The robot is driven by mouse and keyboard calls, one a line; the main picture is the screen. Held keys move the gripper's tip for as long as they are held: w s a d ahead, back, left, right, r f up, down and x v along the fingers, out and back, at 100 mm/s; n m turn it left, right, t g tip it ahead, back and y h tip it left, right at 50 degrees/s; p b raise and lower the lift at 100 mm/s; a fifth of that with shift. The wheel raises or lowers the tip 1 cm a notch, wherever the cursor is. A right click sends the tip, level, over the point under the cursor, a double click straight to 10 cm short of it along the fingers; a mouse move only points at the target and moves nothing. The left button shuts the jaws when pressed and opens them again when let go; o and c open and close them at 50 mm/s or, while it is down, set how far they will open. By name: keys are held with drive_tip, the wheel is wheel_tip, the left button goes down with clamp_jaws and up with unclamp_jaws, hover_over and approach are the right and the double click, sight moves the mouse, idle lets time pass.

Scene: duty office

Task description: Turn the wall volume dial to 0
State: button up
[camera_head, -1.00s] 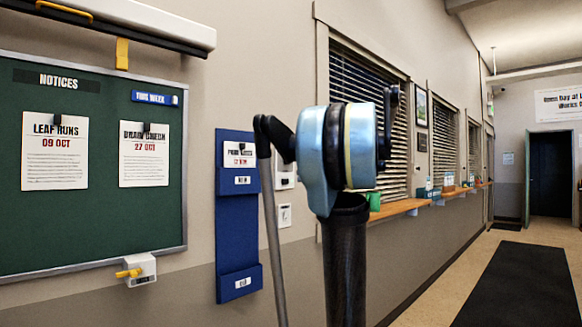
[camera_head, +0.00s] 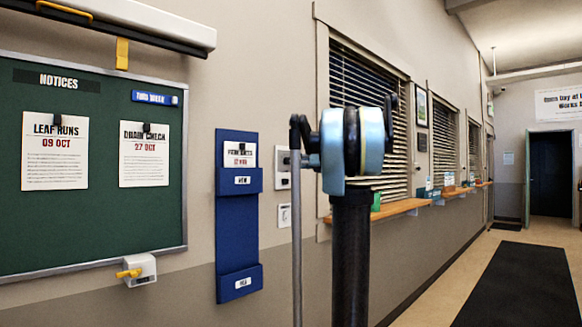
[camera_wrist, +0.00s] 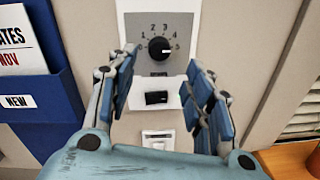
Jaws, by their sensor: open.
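The wall volume dial (camera_wrist: 159,48) is a round black knob on a grey plate marked 0 to 5, seen in the wrist view. Its white mark points right, towards 5. My gripper (camera_wrist: 161,62) is open, with one blue-padded finger low on each side of the knob. The fingers look apart from the knob; the exact depth cannot be told.
A black rocker switch (camera_wrist: 156,97) sits just below the dial, between the fingers, with another wall plate (camera_wrist: 158,140) lower down. A blue document holder (camera_head: 238,205) hangs to the left. A wooden ledge (camera_head: 400,208) and blinds (camera_head: 368,110) are to the right.

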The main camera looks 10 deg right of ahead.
sight(289, 162)
drive_tip(key=x, duration=0.7)
drive_tip(key=shift+s, duration=0.1)
drive_tip(key=c, duration=1)
drive_tip(key=shift+d, duration=0.2)
drive_tip(key=shift+c, duration=0.2)
drive_tip(key=shift+a, duration=0.15)
